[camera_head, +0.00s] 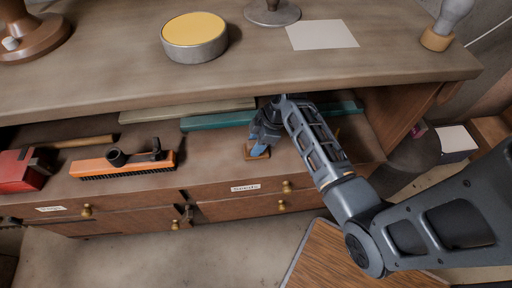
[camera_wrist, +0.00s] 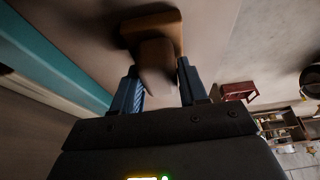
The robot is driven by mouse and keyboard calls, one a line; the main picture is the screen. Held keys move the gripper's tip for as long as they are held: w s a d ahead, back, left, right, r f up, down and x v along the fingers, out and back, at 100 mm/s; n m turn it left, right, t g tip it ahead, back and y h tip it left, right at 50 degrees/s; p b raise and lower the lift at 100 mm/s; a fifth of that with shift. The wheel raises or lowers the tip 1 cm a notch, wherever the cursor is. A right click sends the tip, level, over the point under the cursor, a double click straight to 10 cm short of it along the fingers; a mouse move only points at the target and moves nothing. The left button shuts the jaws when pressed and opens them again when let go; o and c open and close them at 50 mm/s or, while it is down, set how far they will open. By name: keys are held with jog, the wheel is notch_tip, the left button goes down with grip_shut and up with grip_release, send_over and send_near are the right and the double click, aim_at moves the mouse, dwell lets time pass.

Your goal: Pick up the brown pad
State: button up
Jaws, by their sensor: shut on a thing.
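The brown pad (camera_head: 257,153) is a small block at the tips of my gripper (camera_head: 261,143), over the lower shelf of the bench. In the wrist view the pad (camera_wrist: 151,27) shows a flat tan base with a rounded brown grip part. That part sits between the two blue fingers of my gripper (camera_wrist: 157,72), which are shut on it. A dark shadow lies close beside the base. I cannot tell whether the pad touches the shelf or is just above it. The fingers hide part of it in the head view.
The bench top (camera_head: 110,75) overhangs the shelf, close above my arm. A teal strip (camera_head: 215,121) lies behind the gripper. An orange brush (camera_head: 95,166) and a red-headed tool (camera_head: 22,168) lie left. A round yellow-topped tin (camera_head: 194,37) stands above. Shelf space left of the pad is clear.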

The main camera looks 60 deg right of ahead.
aim_at(252, 143)
jog(key=shift+c, duration=1.2)
jog(key=shift+r, duration=0.1)
jog(key=shift+r, duration=0.45)
notch_tip(252, 143, up, 2)
jog(key=shift+r, duration=0.1)
jog(key=s+a+b, duration=0.1)
jog(key=s+a, duration=1)
jog(key=a, duration=0.3)
jog(key=shift+r, duration=0.1)
jog(key=o, duration=0.6)
jog(key=shift+c, duration=0.2)
jog(key=shift+w+a, duration=0.1)
jog(key=c, duration=0.4)
